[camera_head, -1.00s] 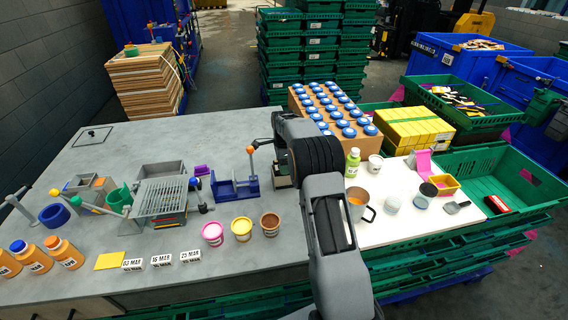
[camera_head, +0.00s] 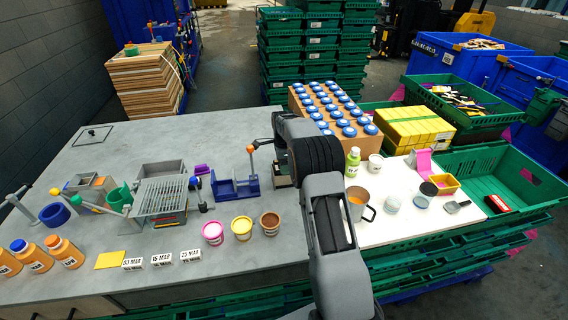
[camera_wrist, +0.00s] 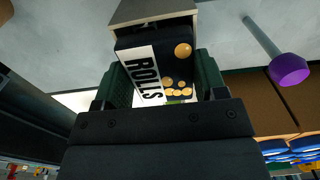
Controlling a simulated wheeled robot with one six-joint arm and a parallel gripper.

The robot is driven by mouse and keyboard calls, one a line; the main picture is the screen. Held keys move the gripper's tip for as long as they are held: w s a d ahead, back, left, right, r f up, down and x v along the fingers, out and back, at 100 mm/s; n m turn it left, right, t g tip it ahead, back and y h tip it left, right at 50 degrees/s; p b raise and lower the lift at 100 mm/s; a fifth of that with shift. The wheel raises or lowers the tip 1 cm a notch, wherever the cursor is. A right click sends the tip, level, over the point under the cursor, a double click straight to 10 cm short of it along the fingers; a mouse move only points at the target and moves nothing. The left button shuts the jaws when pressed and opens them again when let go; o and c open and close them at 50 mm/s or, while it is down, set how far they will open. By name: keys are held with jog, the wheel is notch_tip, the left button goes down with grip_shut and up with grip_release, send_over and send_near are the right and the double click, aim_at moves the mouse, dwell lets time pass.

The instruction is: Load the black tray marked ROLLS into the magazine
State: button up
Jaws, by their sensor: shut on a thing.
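The black tray marked ROLLS (camera_wrist: 181,60) shows in the wrist view, with a white label strip and round golden rolls printed on its dark face. My gripper (camera_wrist: 163,82) is shut on it, with a green pad on each side. The tray's far end is right at a pale grey-beige housing (camera_wrist: 152,10); I cannot tell whether it is inside or only against it. In the head view a small beige-grey box (camera_head: 283,181) shows partly behind my arm, which hides the gripper and tray. I cannot tell for sure which fixture is the magazine.
A blue fixture (camera_head: 236,186) stands left of my arm, near a lever with an orange knob (camera_head: 250,149). A purple knob on a rod (camera_wrist: 290,69) is at the right in the wrist view. Three cups (camera_head: 242,229) stand in front. A carton of blue-lidded containers (camera_head: 330,110) is behind.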

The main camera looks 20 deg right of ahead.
dwell(0.3)
jog(key=o, duration=1)
jog(key=shift+o, duration=0.6)
jog(key=shift+r+p, duration=2.5)
jog(key=shift+r, duration=1)
